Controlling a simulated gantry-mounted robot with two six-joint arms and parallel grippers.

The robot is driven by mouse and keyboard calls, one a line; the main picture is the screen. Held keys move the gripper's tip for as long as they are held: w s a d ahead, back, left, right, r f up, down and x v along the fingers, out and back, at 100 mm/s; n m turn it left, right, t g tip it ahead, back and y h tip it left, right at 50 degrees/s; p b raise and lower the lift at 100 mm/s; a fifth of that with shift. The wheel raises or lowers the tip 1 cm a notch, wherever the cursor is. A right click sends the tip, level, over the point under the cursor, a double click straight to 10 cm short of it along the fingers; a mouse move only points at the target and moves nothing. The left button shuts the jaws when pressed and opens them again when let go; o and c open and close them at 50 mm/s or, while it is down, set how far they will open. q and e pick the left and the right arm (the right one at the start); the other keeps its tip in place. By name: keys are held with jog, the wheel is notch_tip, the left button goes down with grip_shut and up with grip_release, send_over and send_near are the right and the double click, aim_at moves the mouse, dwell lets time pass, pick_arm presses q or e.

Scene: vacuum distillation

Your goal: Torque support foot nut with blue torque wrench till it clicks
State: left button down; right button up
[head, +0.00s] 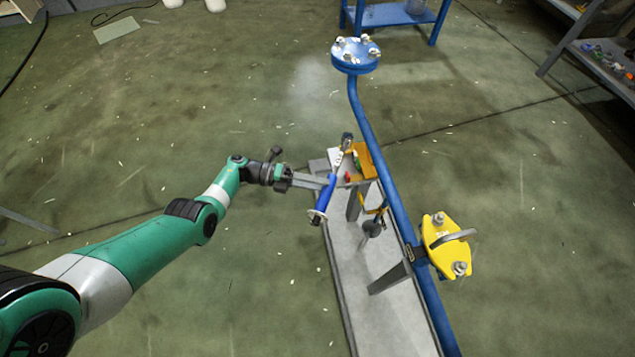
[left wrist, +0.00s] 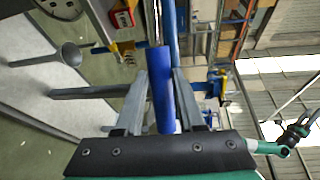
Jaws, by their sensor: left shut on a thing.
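The blue torque wrench (head: 326,192) is held by its blue handle in my left gripper (head: 328,183), above the left edge of the grey base. Its metal head end points up and away, beside an orange box. In the left wrist view, the blue handle (left wrist: 161,85) stands between the two grey fingers of my left gripper (left wrist: 161,88). Grey supports stand on the base under the blue pipe, one at the front (head: 390,278) and one farther back (head: 354,204). I cannot make out the support foot nut. My right gripper is not in view.
The blue pipe (head: 375,150) runs along the grey base (head: 388,325). It carries a round blue flange (head: 356,66) and a yellow flange piece (head: 437,238). The orange box (head: 366,160) stands close to the wrench head. The floor left of the base is mostly clear.

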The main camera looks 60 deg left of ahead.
pick_arm(q)
jog(key=shift+f, duration=0.4)
dwell(0.4)
